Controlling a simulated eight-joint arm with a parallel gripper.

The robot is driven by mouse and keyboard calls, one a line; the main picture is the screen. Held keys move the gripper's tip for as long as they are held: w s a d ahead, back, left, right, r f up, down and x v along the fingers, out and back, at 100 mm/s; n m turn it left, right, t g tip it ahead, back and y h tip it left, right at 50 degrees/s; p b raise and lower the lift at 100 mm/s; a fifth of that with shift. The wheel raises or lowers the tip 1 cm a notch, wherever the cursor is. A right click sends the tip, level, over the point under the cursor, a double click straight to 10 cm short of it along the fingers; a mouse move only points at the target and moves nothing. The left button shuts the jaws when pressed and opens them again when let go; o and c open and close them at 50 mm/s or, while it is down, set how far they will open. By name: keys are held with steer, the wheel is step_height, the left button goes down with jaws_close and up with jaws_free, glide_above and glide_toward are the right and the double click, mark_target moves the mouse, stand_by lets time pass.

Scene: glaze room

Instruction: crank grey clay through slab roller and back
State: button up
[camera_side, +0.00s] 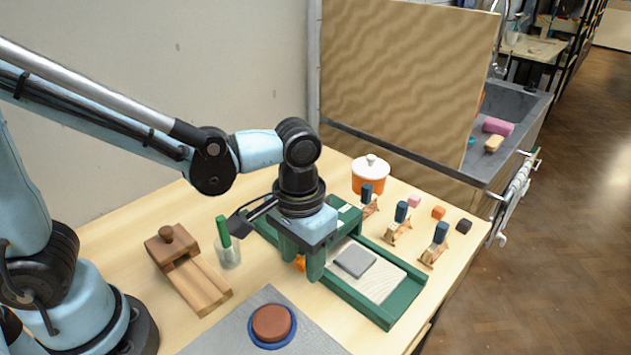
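The slab roller (375,307) has a long green frame on the table, with a pale board (388,284) on its bed. The grey clay (355,261) lies flat on the board as a small squarish slab, on the near right side of the roller's upright part. My gripper (303,243) points down at the upright part of the roller, over its left half. Its pale blue body hides much of the roller there.
A wooden press-like tool (190,272), a green-handled tool in a clear cup (227,245) and a red-brown disc on a blue ring (271,323) stand left and front.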

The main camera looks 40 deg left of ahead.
steer(key=shift+a, duration=0.2)
steer(key=shift+a+r, duration=0.25)
steer(key=shift+a, duration=0.35)
steer(key=shift+a+r, duration=0.25)
steer(key=shift+a, duration=0.4)
steer(key=shift+a, duration=1.35)
steer(key=shift+a+f, duration=0.1)
